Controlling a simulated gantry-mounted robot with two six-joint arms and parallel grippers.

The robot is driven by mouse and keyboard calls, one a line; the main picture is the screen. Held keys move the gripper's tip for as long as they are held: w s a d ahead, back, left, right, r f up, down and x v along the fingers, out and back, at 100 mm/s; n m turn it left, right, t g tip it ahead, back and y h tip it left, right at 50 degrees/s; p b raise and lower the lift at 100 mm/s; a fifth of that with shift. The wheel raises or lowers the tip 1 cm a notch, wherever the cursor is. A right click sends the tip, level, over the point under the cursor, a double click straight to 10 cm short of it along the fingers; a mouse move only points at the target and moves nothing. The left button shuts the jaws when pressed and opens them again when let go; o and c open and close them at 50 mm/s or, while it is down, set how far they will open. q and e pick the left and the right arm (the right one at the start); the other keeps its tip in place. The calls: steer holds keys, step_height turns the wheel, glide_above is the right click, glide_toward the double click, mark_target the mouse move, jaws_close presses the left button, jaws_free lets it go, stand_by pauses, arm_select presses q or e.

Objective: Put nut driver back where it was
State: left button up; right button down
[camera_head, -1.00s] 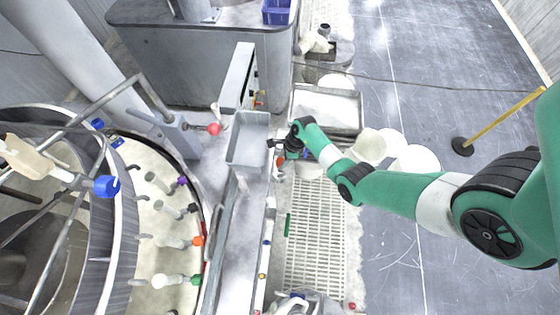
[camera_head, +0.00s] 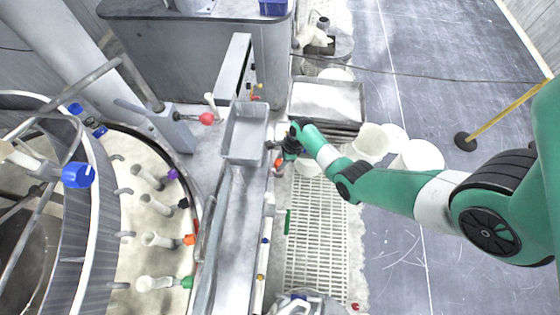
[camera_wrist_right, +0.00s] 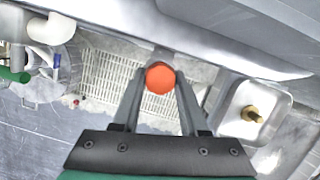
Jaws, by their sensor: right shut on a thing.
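My right gripper (camera_head: 278,153) is in the head view, just right of the grey rectangular bin on the ledge. In the right wrist view my right gripper (camera_wrist_right: 158,85) is shut on the nut driver, whose round orange-red end (camera_wrist_right: 160,77) sits between the fingertips. In the head view a small orange-red spot of the nut driver (camera_head: 278,163) shows below the gripper; the rest of it is hidden. My left gripper is not in view.
The grey bin (camera_head: 262,137) looks empty. A pale floor grating (camera_head: 318,240) and white buckets (camera_head: 371,140) lie right of the ledge. The round platen machine (camera_head: 95,235) stands left.

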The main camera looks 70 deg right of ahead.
steer(key=shift+f, duration=0.15)
steer(key=shift+c, duration=2.2)
jaws_free()
steer(key=p+v, duration=0.4)
steer(key=v, duration=0.8)
steer(key=shift+p, duration=0.4)
